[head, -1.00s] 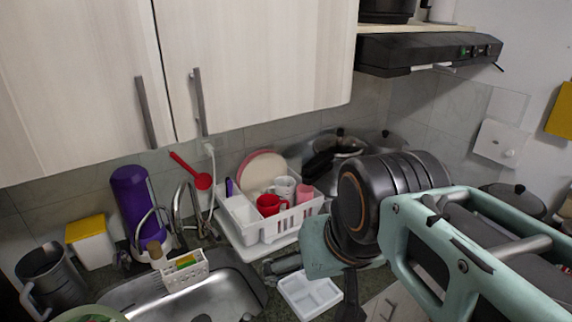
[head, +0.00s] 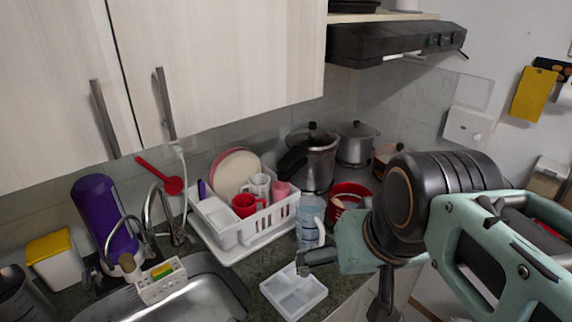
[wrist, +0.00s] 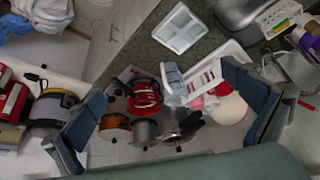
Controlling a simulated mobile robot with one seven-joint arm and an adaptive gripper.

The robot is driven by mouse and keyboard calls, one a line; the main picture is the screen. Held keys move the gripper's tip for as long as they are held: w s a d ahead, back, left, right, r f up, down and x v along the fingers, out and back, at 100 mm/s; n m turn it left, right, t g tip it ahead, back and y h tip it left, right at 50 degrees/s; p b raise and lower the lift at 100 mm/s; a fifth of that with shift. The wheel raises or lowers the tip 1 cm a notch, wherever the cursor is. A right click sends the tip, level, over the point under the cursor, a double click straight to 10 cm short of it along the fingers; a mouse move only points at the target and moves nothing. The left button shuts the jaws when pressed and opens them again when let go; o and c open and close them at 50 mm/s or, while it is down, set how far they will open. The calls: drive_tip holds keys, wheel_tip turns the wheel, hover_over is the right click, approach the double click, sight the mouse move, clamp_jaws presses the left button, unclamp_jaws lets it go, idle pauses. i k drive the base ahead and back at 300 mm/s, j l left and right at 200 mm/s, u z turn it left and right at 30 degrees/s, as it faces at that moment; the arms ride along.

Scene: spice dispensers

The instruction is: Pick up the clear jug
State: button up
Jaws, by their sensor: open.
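The clear jug (head: 311,222) stands on the counter in the head view, between the dish rack and a red pot, with its handle toward the front. It also shows in the wrist view (wrist: 173,78), seen from above between the spread fingers. My gripper (head: 348,284) is open and empty, in front of the jug and to its lower right in the head view. Its two fingers are wide apart in the wrist view (wrist: 165,84). I see no contact with the jug. My wrist hides some of the counter to its right.
A white dish rack (head: 240,240) with cups and plates is close on the jug's left. A white divided tray (head: 294,291) lies in front. The red pot (head: 347,195) and metal pots (head: 312,160) are to the right and behind. A sink (head: 200,296) is at left.

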sight(310, 209)
drive_tip(key=i+l, duration=0.15)
drive_tip(key=l, duration=0.2)
drive_tip(key=i+l, duration=0.15)
drive_tip(key=l, duration=0.15)
drive_tip(key=i+l, duration=0.1)
drive_tip(key=l, duration=0.25)
drive_tip(key=i+l, duration=0.15)
drive_tip(key=l, duration=0.15)
drive_tip(key=l+u, duration=0.1)
drive_tip(key=u, duration=1.15)
drive_tip(key=k+u, duration=0.2)
drive_tip(key=u, duration=0.75)
drive_tip(key=i+l, duration=0.2)
